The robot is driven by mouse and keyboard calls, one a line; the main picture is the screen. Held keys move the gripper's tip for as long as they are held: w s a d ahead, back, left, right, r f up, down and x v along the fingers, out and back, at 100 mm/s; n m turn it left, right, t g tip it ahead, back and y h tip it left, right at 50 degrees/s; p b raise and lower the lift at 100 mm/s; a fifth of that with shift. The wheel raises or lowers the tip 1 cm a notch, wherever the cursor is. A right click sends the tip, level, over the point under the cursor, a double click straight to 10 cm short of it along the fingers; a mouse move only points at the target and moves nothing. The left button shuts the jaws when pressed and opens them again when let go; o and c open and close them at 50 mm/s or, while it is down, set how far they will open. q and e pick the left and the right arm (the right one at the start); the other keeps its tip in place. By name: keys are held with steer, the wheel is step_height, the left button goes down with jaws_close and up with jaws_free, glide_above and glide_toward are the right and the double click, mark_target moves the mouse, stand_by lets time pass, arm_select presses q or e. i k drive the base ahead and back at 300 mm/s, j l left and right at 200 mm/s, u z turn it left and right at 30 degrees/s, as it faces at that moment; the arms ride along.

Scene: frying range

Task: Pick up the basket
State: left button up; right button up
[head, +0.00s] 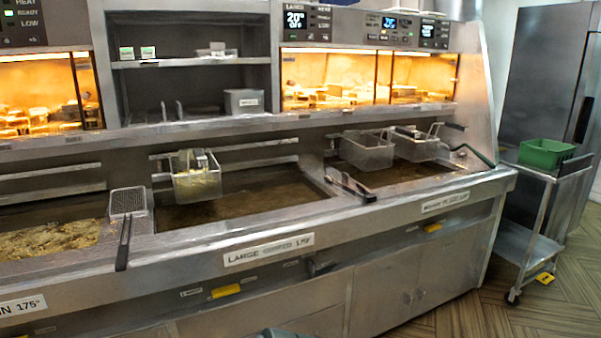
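A wire frying basket (197,184) with pale contents hangs from the rail over the middle fryer vat, its handle at the top. Two more wire baskets hang at the right vat: one on the left (366,152) and one on the right (415,148). A green basket (546,153) sits on the top of a metal trolley at the far right. Neither gripper can be made out, and no basket is held.
The steel fryer counter (270,238) runs across the view. A mesh skimmer (128,202) and tongs (352,186) lie on the dividers between vats. The trolley (533,247) stands beside a tall steel cabinet (545,75). The floor (480,318) at front right is clear.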

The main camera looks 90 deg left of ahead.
mark_target(197, 174)
steer(key=u, duration=3.45)
steer(key=i+l+u, duration=0.1)
steer(key=i+l, duration=0.65)
steer(key=l, duration=0.25)
steer(key=i+l+u, duration=0.15)
steer(key=i+l, duration=0.25)
steer(key=u, duration=0.65)
